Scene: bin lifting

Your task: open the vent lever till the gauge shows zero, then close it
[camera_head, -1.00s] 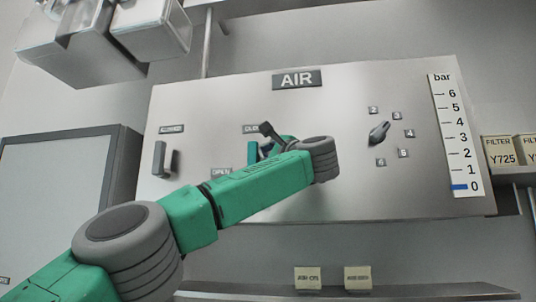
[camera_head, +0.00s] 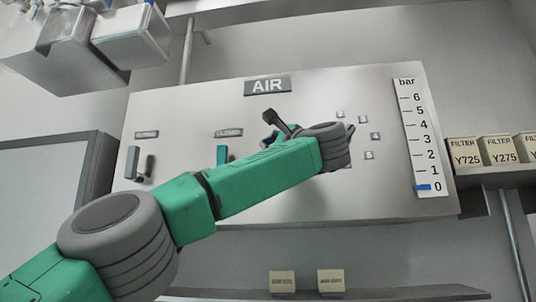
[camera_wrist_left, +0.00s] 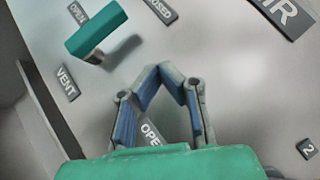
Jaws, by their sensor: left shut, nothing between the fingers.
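The teal vent lever (camera_head: 222,154) stands upright on the steel panel, just below the CLOSED label (camera_head: 228,132). Its handle (camera_wrist_left: 97,30) shows at upper left in the left wrist view, near the VENT label (camera_wrist_left: 67,83). The gauge (camera_head: 418,140) at the panel's right has its blue marker (camera_head: 423,187) at 0. My left gripper (camera_wrist_left: 160,72) is shut and empty, its fingertips together and apart from the lever. In the head view the gripper (camera_head: 268,138) is to the right of the lever, partly hidden by my arm. My right gripper is not in view.
A grey lever (camera_head: 133,162) is on the panel's left. Small number labels (camera_head: 375,136) are right of my wrist, which hides the dial knob. FILTER boxes (camera_head: 465,151) stand on a shelf at right. A metal housing (camera_head: 50,50) hangs at upper left.

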